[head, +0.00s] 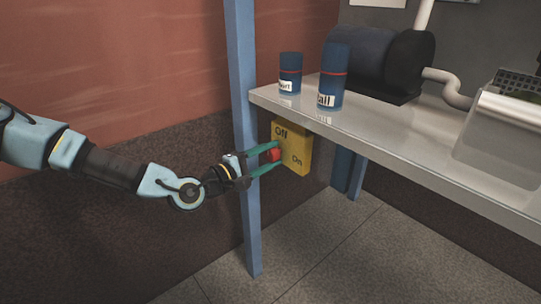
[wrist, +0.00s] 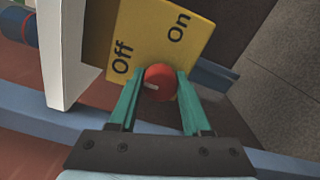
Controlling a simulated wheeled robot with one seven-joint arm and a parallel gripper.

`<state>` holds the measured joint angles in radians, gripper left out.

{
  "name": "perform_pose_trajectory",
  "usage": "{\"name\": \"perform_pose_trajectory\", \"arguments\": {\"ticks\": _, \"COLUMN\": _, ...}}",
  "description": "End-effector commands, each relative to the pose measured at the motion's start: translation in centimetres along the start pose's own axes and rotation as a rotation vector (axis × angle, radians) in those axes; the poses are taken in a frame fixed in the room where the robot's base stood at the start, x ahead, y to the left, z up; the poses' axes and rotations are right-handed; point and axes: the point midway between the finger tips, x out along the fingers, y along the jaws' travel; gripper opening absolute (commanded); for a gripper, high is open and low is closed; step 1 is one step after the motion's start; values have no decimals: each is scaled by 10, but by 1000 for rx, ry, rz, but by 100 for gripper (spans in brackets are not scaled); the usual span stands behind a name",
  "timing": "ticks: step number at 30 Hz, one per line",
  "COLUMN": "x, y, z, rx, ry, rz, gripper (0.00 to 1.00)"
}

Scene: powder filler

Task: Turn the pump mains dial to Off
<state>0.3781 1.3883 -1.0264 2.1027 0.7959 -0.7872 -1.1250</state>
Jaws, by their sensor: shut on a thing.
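The pump mains dial is a red round knob (wrist: 160,82) on a yellow box (wrist: 200,60) under the bench. The box reads "Off" to the knob's upper left and "On" to its upper right in the wrist view. A white mark on the knob points left there, on the Off side. In the head view the knob (head: 275,154) shows partly between my fingers, on the yellow box (head: 295,140). My gripper (head: 270,158) has its two green fingers on either side of the knob and is shut on it.
The bench top (head: 400,150) overhangs the box. A blue post (head: 247,140) stands close to my gripper. Two blue labelled canisters, one short (head: 290,73) and one tall (head: 333,75), stand on the bench near a dark pump (head: 375,62). The floor below is clear.

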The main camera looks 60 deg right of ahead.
Motion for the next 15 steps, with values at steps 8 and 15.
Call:
{"name": "perform_pose_trajectory", "arguments": {"ticks": 8, "x": 0, "y": 0, "z": 0, "rx": -1, "ry": 1, "rz": -1, "gripper": 72}}
{"name": "perform_pose_trajectory", "arguments": {"ticks": 15, "x": 0, "y": 0, "z": 0, "rx": 0, "ry": 1, "rz": 0, "gripper": 78}}
